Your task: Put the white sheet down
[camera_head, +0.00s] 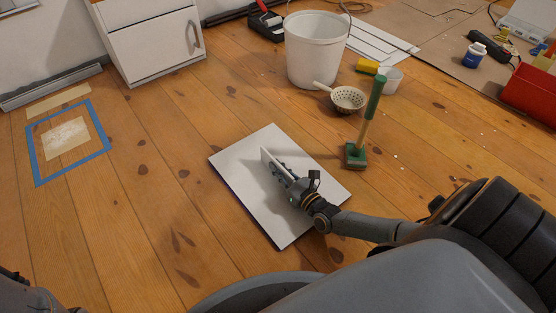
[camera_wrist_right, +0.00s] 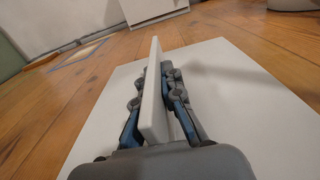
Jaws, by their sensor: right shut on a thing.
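The white sheet (camera_head: 262,207) is a flat rectangular panel low over the wooden floor in the middle of the head view. A dark line runs along its left edge; I cannot tell whether it touches the floor. A thin white upright piece (camera_wrist_right: 152,95) rises above the sheet, which also shows in the right wrist view (camera_wrist_right: 95,125). My right gripper (camera_head: 277,172) is shut on this upright piece, with fingers on both sides. The foot of the piece is hidden, so its join to the sheet is unclear. My left gripper is out of view.
A blue tape square (camera_head: 37,159) with a beige patch lies on the floor at left. Behind the sheet stand a green-handled tool (camera_head: 367,120), a strainer (camera_head: 348,98) and a white bucket (camera_head: 316,55). A white cabinet (camera_head: 155,45) stands at the back. Floor left of the sheet is clear.

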